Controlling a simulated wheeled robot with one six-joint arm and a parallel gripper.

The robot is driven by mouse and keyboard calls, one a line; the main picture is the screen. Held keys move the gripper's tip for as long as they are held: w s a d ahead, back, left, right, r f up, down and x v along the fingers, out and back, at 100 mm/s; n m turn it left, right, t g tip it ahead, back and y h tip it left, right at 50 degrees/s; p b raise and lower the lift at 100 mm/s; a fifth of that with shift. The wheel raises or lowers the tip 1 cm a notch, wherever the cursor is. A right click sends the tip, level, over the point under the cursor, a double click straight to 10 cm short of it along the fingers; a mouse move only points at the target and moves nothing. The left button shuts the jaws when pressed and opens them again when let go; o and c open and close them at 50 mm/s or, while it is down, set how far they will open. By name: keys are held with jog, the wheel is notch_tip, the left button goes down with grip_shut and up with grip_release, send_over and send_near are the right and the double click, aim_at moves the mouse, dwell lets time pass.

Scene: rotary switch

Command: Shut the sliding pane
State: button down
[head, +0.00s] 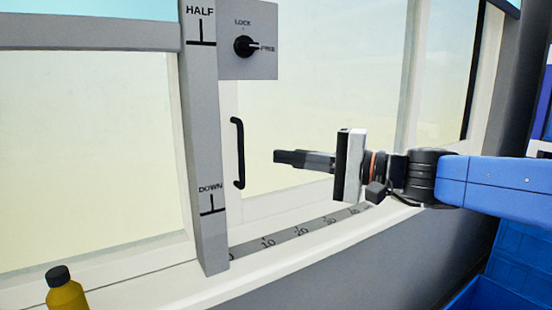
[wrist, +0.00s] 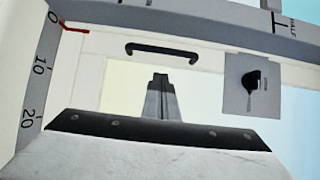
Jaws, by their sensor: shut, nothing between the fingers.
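The sliding pane (head: 310,100) is a clear panel in a white frame behind the grey post. Its black vertical handle (head: 238,152) is just right of the post, and the handle also shows in the wrist view (wrist: 162,50). The black rotary knob (head: 244,46) on a grey plate points right, at FREE; it also shows in the wrist view (wrist: 251,80). My gripper (head: 276,157) is shut and empty, right of the handle and apart from it. Its closed fingers also show in the wrist view (wrist: 160,80). The pane's leading edge is partly hidden by the post in the head view.
A scale (head: 300,232) with numbers runs along the sill, its low end at the post; a red mark (wrist: 76,30) is near 0. The grey post (head: 202,130) bears HALF and DOWN marks. A yellow bottle (head: 66,290) with a black cap stands at lower left.

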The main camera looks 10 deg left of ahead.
jog(key=v, duration=0.8)
jog(key=s+d+f+n+h, duration=0.1)
jog(key=s+d+f+h, duration=0.25)
jog(key=f, duration=0.35)
jog(key=s+d+f+h, duration=0.2)
jog(key=d+f+h, duration=0.15)
jog(key=f, duration=0.35)
jog(key=s+d+f+n+h, duration=0.1)
jog(key=s+d+f+h, duration=0.2)
jog(key=f, duration=0.5)
jog(key=s+d+f+h, duration=0.2)
jog(key=d+f, duration=0.1)
jog(key=d, duration=0.3)
jog(key=s+d+f+h, duration=0.2)
jog(key=d+f+h, duration=0.1)
jog(key=d, duration=0.3)
jog(key=s+d+f+n+h, duration=0.1)
jog(key=s+d+f+h, duration=0.1)
jog(key=d+f, duration=0.2)
jog(key=d, duration=0.2)
jog(key=shift+d+f, duration=0.35)
jog(key=shift+d, duration=0.05)
